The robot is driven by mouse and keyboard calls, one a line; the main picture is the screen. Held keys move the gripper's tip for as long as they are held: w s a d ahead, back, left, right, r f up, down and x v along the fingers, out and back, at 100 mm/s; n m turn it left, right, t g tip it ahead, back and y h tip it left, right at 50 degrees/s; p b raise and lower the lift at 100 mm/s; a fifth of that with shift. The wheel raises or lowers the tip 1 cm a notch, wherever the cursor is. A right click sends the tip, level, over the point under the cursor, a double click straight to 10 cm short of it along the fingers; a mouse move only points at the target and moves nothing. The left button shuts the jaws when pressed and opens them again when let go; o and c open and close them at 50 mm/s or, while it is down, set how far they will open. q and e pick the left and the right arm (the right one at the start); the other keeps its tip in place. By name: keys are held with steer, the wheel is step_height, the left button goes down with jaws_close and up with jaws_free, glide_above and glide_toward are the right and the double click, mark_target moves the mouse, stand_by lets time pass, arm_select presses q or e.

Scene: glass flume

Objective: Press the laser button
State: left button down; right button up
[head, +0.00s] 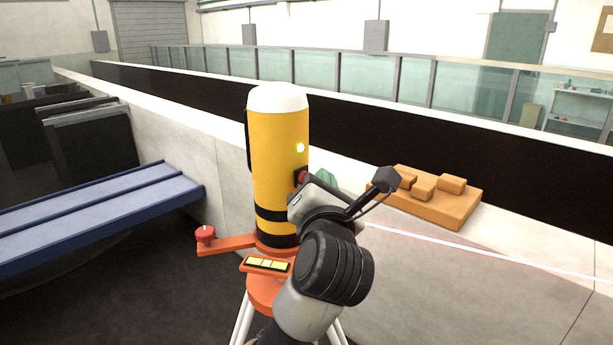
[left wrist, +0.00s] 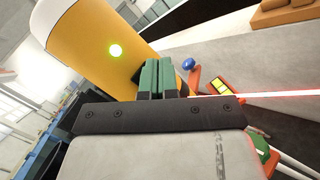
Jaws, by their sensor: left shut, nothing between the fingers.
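The laser (head: 281,150) is an upright yellow cylinder with a white top and black bands, on an orange-topped tripod. A small yellow-green light (head: 300,147) glows on its side, and it also shows in the left wrist view (left wrist: 115,50). A red button (head: 300,176) is on the cylinder below the light, partly covered by my left gripper (head: 303,188). In the left wrist view the green-padded fingers (left wrist: 160,75) are shut, empty and close against the cylinder. They hide the button there, so I cannot tell whether they touch it. My right gripper is not in view.
An orange arm with a red knob (head: 205,233) sticks out left of the tripod. A yellow-black level strip (head: 267,264) is at its front. A red beam (head: 480,248) runs right along the flume wall. A wooden block tray (head: 455,212) sits on the ledge. A blue bench (head: 90,205) is left.

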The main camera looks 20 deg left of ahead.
arm_select(q)
steer(key=s+d, duration=0.2)
steer(key=d, duration=0.3)
steer(key=shift+d, duration=0.35)
stand_by(0.3)
